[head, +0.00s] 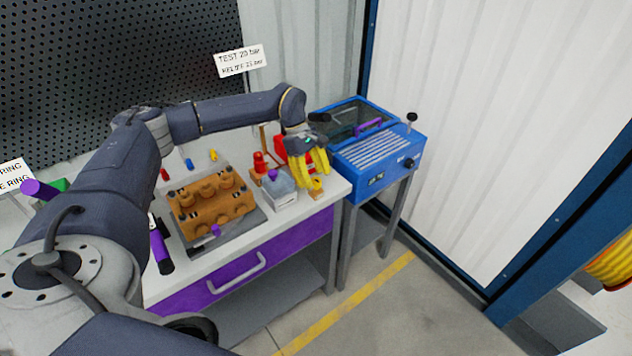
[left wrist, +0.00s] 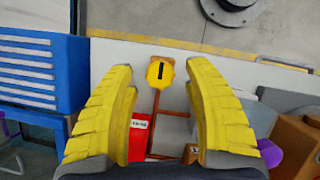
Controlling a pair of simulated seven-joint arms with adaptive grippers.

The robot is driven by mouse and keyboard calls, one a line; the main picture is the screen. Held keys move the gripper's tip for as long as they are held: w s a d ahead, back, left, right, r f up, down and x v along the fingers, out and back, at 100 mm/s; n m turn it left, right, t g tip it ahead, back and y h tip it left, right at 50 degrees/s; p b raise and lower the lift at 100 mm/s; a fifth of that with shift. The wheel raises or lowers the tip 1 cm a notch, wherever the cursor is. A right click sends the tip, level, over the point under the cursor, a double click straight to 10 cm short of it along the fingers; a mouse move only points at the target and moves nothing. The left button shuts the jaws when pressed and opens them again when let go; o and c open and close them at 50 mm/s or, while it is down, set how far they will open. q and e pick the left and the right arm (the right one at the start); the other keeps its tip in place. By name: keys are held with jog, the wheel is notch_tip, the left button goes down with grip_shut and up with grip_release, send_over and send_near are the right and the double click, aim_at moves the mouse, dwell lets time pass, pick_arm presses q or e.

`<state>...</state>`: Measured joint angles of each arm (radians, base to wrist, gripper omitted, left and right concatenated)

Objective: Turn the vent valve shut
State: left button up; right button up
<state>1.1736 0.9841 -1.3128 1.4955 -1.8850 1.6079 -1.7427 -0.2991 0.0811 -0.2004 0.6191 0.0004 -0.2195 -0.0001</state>
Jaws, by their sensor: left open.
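The vent valve shows in the left wrist view as a yellow octagonal knob (left wrist: 160,73) with a black bar that runs nearly in line with the brown pipe (left wrist: 155,110) below it. In the head view a small yellow knob (head: 316,184) shows near the bench's right front corner, partly hidden by my fingers. My left gripper (head: 313,168) is open, with yellow fingers pointing down over that corner. In the left wrist view the fingers stand on either side of the knob, with clear gaps and nothing held. My right gripper is not in view.
A red labelled box (left wrist: 138,137) is by the pipe. A blue machine (head: 380,150) stands right of the bench. A brown pump block (head: 213,203) and a grey-white container (head: 280,195) are to the left on the white bench top (head: 285,219).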

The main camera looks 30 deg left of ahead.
pick_arm(q)
jog(key=shift+v, duration=2.8)
jog(key=shift+d, duration=0.15)
